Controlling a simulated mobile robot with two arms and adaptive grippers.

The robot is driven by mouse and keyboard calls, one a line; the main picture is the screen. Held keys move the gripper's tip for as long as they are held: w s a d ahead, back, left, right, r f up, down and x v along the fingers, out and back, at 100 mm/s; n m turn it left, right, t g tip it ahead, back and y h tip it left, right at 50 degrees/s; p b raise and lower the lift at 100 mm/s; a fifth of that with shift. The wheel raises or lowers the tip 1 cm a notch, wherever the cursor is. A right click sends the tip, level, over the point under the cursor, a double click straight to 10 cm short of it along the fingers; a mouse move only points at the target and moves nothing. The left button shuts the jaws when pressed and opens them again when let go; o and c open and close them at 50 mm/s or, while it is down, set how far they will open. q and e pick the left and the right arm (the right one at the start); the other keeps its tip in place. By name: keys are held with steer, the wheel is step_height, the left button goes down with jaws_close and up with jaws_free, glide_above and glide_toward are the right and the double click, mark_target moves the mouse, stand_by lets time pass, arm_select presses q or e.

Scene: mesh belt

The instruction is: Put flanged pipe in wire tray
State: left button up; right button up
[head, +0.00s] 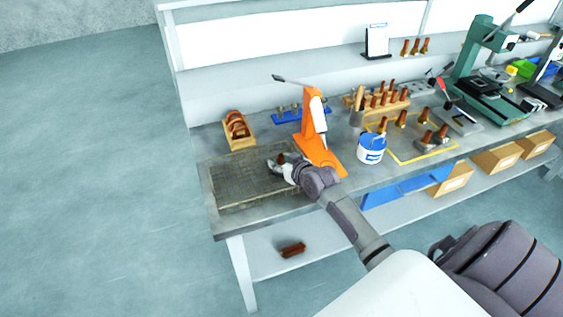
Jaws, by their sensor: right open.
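The wire tray (235,186) is a flat, dark mesh rectangle on the left end of the workbench. My right gripper (279,162) is open over the tray's right edge, reached by the arm from the lower right. A small brown piece, apparently the flanged pipe (281,157), shows at its fingers. Most of it is hidden, and I cannot tell whether it touches the fingers or the mesh. The rest of the visible mesh is bare. My left gripper is not in view.
An orange press (315,130) stands close to the right of my gripper. A wooden box (240,144) with brown bent parts sits behind the tray. A white-and-blue tub (371,149) and several brown fittings stand farther right. A brown part (292,250) lies on the lower shelf.

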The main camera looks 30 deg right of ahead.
steer(key=shift+r, duration=0.2)
steer(key=shift+s, duration=0.3)
steer(key=b+v, duration=0.1)
steer(key=v, duration=1)
steer(key=shift+s+r, duration=0.15)
steer(key=shift+s, duration=0.05)
